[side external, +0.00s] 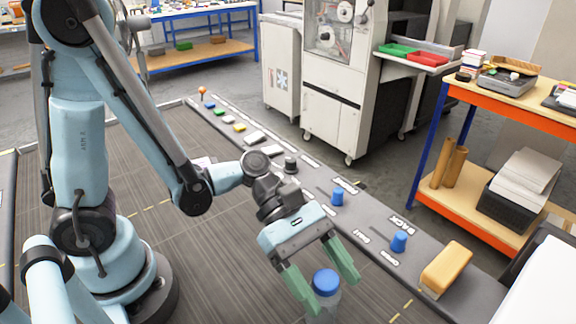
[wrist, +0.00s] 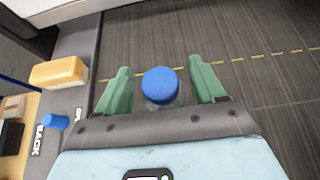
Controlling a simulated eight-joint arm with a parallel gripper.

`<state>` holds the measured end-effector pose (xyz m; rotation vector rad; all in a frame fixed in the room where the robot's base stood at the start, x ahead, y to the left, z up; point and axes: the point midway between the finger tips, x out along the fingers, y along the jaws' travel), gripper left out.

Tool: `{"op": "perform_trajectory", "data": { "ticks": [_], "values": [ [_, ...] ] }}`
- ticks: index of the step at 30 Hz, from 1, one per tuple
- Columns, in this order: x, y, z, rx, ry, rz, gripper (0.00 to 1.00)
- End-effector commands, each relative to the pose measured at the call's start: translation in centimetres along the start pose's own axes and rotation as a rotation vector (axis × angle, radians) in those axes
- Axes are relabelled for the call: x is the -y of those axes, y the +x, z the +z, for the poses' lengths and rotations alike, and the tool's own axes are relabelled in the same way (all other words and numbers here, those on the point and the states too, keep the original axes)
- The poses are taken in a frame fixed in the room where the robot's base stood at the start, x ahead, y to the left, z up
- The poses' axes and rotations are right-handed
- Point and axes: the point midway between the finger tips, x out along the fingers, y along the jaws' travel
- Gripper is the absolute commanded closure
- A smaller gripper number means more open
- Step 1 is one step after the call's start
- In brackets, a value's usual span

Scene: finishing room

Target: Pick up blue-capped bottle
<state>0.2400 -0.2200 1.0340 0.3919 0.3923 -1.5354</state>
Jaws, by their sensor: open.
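The blue-capped bottle (side external: 326,284) stands at the lower middle of the side external view, with a clear body under a round blue cap. In the wrist view the bottle (wrist: 161,85) shows mostly as its cap, between the two green fingers. My gripper (side external: 322,277) is open, its fingers pointing down on either side of the bottle. In the wrist view my gripper (wrist: 160,84) has a visible gap between the cap and each finger. The bottle's lower body is cut off or hidden.
A grey control strip with blue knobs (side external: 398,241) runs along the right of the dark floor panel. A tan block (side external: 446,268) sits on it, right of my gripper. An orange-edged shelf (side external: 500,190) stands further right. The dark panel (side external: 225,260) left of my gripper is clear.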

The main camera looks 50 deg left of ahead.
Motion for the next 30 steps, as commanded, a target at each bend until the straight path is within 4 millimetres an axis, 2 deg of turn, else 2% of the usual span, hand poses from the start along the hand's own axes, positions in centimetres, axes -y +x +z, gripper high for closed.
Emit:
{"op": "perform_trajectory", "data": {
  "ticks": [1, 12, 15, 30],
  "values": [
    [0.0, -0.02, 0.0, 0.0, 0.0, 0.0, 0.31],
    [0.0, -0.04, 0.0, 0.0, 0.0, 0.0, 0.88],
    [0.0, -0.04, 0.01, 0.0, 0.0, 0.0, 1.0],
    [0.0, -0.38, 0.63, 0.0, 0.0, 0.0, 1.0]
  ]
}}
